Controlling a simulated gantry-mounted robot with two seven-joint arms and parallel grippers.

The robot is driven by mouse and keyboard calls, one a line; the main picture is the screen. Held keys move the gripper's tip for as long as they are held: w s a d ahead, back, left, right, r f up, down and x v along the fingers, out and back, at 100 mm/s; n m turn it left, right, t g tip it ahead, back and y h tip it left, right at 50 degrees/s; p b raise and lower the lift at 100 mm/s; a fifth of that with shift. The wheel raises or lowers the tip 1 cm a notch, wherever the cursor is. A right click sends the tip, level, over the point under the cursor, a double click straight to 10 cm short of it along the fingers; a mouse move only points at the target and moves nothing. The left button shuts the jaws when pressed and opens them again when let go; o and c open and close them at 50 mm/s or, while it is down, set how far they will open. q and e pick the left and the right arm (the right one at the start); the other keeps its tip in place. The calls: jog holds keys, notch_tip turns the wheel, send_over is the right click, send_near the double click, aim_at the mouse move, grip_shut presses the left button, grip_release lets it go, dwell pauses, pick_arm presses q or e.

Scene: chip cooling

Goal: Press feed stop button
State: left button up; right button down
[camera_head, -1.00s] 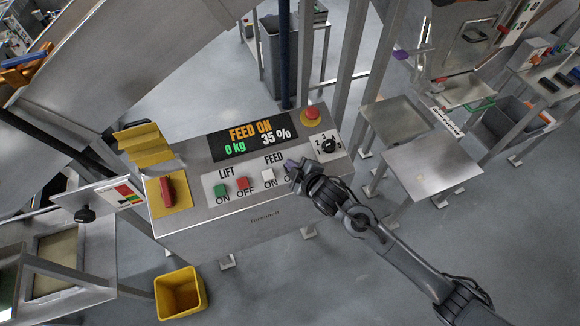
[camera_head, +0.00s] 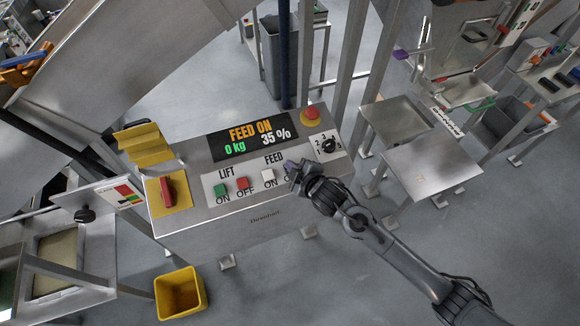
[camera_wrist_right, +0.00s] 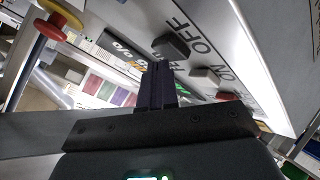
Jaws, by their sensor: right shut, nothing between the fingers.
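The control panel (camera_head: 235,212) has a display reading FEED ON, 0 kg and 35 %. Its FEED group shows a pale ON button (camera_head: 268,175) in the head view. My right gripper (camera_head: 291,170) is shut and empty over the FEED OFF place and hides that button there. In the right wrist view, the dark FEED OFF button (camera_wrist_right: 171,46) stands out beside its OFF label, just beyond my shut fingertips (camera_wrist_right: 157,68). I cannot tell whether they touch it. My left gripper is not in view.
The LIFT buttons, green (camera_head: 220,190) and red (camera_head: 242,184), lie left of FEED. A rotary knob (camera_head: 328,146) and a red emergency button (camera_head: 312,113) lie to the right. A red switch (camera_head: 167,187) sits on the panel's left end. A metal table (camera_head: 430,165) stands at right.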

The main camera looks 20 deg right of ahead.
jog(key=shift+w+f, duration=0.15)
jog(key=shift+f, duration=0.35)
dwell(0.7)
dwell(0.3)
jog(key=shift+s+r+p, duration=0.3)
jog(key=shift+r+p, duration=0.55)
jog(key=shift+p, duration=0.05)
jog(key=shift+r, duration=0.1)
jog(key=r+p, duration=0.1)
jog(key=s+r+p, duration=0.1)
jog(key=r+p, duration=0.2)
jog(key=p, duration=0.1)
jog(key=shift+s+r, duration=0.25)
jog(key=shift+r, duration=0.1)
dwell(0.3)
